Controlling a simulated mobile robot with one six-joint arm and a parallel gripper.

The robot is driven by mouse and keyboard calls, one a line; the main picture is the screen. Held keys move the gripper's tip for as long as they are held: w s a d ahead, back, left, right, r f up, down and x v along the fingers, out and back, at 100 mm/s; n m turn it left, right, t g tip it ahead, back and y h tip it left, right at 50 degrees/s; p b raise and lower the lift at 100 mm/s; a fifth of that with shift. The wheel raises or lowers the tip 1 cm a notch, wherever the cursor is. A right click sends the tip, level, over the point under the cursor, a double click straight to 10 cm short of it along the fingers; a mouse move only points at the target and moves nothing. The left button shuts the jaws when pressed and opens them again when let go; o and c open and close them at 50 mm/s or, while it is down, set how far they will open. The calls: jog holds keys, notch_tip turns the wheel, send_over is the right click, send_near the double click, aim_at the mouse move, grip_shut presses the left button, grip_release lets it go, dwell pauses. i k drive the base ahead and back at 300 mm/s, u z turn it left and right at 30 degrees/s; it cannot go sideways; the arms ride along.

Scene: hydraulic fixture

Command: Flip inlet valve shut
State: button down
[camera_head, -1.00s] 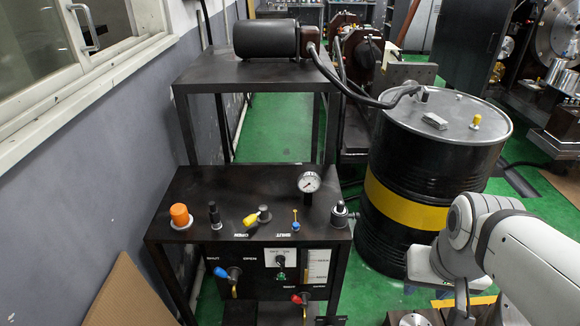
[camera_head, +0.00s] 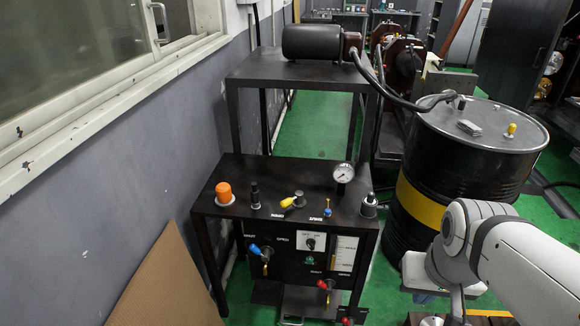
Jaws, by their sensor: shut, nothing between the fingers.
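The black fixture bench (camera_head: 300,225) stands left of centre, with valves on its top and front. On the front panel, a blue-handled valve (camera_head: 255,249) is at the left, its blue end pointing up-left, between two blurred labels. A red-handled valve (camera_head: 323,284) is lower right on the panel, its red end pointing left. On top, a yellow-handled lever (camera_head: 288,202) points left and down from its grey pivot. I cannot tell which one is the inlet valve. My arm (camera_head: 500,240) enters from the right, apart from the bench; I do not make out my gripper.
An orange knob (camera_head: 224,192) and a pressure gauge (camera_head: 343,173) stand on the bench. A black drum with a yellow band (camera_head: 417,205) stands right of it. A brown board (camera_head: 165,285) leans at the left wall. A motor (camera_head: 311,42) sits on the rear table.

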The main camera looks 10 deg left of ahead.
aim_at(298, 198)
jog(key=u, duration=0.65)
jog(key=k, duration=1.05)
jog(key=u, duration=0.9)
jog(key=i, duration=1.4)
jog(key=z, duration=1.3)
jog(key=i, duration=1)
jog(key=z, duration=0.6)
